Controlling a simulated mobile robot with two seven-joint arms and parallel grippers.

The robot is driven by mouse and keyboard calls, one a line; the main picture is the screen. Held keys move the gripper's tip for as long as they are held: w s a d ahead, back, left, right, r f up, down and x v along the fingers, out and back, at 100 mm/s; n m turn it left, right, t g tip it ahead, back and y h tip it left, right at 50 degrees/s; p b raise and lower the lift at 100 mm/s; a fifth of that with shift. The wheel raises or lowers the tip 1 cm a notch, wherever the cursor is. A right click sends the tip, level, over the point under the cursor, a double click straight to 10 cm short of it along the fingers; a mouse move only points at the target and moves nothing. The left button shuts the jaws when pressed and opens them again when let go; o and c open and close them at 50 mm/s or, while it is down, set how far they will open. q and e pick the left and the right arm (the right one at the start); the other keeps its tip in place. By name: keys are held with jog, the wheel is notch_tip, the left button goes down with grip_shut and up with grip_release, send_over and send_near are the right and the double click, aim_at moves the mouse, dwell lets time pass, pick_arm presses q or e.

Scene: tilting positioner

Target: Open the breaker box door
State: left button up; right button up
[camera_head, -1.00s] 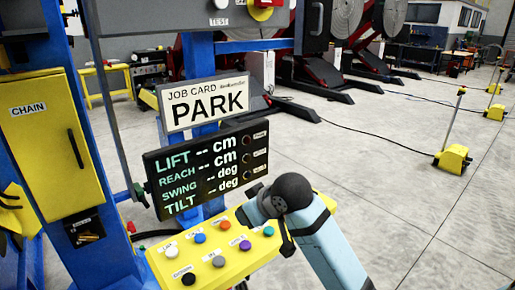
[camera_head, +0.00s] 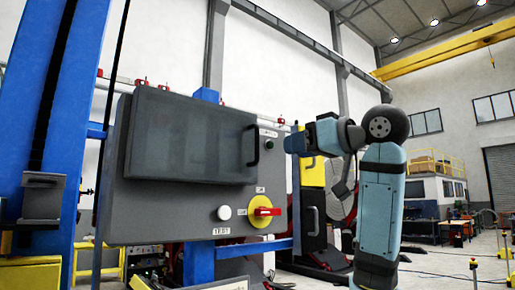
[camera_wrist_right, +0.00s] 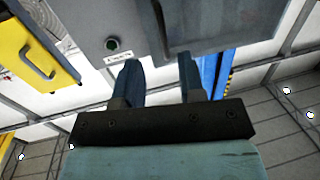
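The grey breaker box (camera_head: 150,215) stands in the middle of the head view. Its dark grey door (camera_head: 190,135) looks shut, with a black bar handle (camera_head: 253,147) near its right edge. My right gripper (camera_head: 290,143) is in front of the box's right side, just right of the handle; its fingers are hard to make out there. In the right wrist view, my right gripper (camera_wrist_right: 159,70) has its two fingers apart with nothing clearly held between them. The door (camera_wrist_right: 215,20) shows beyond the fingers, its edge near the gap. My left gripper is not in view.
A red rotary switch (camera_head: 264,211) on a yellow disc and a white button (camera_head: 224,212) sit below the door. A green button (camera_wrist_right: 112,44) is beside the door, close to my right fingers. A yellow cabinet (camera_head: 312,205) stands behind to the right.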

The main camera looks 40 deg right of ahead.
aim_at(257, 156)
jog(key=shift+t, duration=0.3)
jog(key=w+a+r+p, duration=0.1)
jog(key=w, duration=0.2)
jog(key=w+a+r+p, duration=0.1)
jog(key=w, duration=0.3)
jog(key=w+a+r+p, duration=0.1)
jog(key=w, duration=0.2)
jog(key=shift+w+p, duration=0.2)
jog(key=shift+p, duration=0.2)
jog(key=shift+w, duration=0.25)
jog(key=shift+c, duration=0.5)
grip_shut()
